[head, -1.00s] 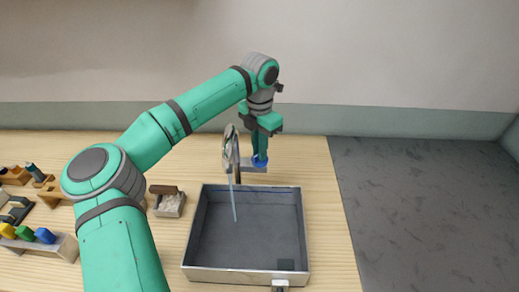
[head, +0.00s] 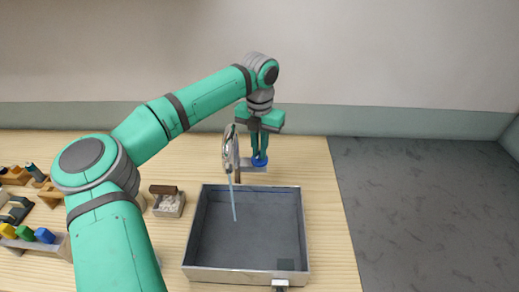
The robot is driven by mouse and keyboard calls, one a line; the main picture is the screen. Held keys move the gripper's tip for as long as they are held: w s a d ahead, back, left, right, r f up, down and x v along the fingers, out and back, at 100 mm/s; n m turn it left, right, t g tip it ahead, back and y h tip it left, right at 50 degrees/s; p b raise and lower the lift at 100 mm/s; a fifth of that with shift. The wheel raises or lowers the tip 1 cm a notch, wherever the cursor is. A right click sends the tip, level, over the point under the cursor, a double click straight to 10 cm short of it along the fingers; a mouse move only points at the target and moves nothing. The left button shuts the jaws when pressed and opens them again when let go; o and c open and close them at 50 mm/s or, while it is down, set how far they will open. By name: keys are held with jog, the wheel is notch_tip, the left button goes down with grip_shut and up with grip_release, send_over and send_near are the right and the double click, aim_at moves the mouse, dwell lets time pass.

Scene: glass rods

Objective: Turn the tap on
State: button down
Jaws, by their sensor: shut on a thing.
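The tap has a curved silver spout (head: 230,150) at the back edge of the grey sink (head: 303,235). Its blue knob (head: 260,162) sits just right of the spout. My gripper (head: 260,152) points down from above, its green fingers closed on the blue knob. A thin pale-blue streak (head: 234,203), which looks like running water, goes from the spout down into the sink. The fingers partly hide the knob.
A small box with a brush (head: 168,203) stands left of the sink. A rack with yellow, green and blue pieces (head: 28,240) and wooden holders are at the far left. The wooden counter right of the sink is clear.

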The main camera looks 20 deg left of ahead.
aim_at(259, 153)
jog(key=c, duration=1.8)
grip_release()
jog(key=shift+r, duration=0.1)
notch_tip(259, 153, up, 11)
jog(key=shift+f, duration=0.2)
